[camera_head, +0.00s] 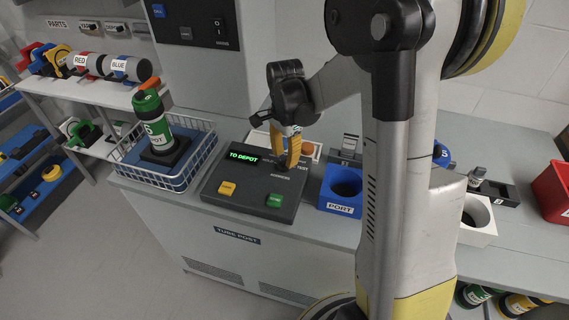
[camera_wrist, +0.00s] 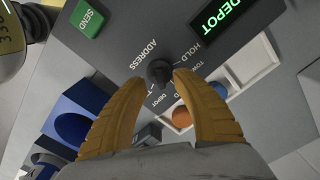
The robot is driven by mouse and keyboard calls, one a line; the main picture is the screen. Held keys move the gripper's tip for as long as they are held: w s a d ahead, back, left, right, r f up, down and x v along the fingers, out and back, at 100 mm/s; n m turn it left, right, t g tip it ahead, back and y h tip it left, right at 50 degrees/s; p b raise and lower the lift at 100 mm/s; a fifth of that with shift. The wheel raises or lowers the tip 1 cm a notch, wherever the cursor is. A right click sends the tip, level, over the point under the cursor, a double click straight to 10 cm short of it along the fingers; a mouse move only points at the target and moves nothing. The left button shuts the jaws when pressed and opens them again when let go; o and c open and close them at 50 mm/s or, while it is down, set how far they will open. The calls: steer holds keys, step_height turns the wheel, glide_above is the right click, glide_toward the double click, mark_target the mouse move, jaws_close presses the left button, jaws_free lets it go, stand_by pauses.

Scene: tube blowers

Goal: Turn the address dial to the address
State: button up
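The black address dial (camera_wrist: 159,72) sits on the dark console (camera_head: 232,188). Labels including HOLD and DEPOT are printed around it; its pointer direction is hard to make out. The console display (camera_head: 243,155) reads TO DEPOT in green; part of it also shows in the wrist view (camera_wrist: 222,18). My gripper (camera_wrist: 161,78) has its yellow fingers apart, one on each side of the dial, with no clear contact. In the head view my gripper (camera_head: 287,167) points down at the console and largely hides the dial. A green carrier (camera_head: 154,122) with a DEPOT label stands in a wire basket.
The console has a yellow button (camera_head: 227,188) and a green SEND button (camera_head: 274,200). The wire basket (camera_head: 180,183) is close on the left. A blue PORT block (camera_head: 340,208) stands close on the right. A red bin (camera_head: 553,190) is at the far right.

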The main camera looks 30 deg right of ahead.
steer(key=shift+f, duration=0.9)
jaws_close()
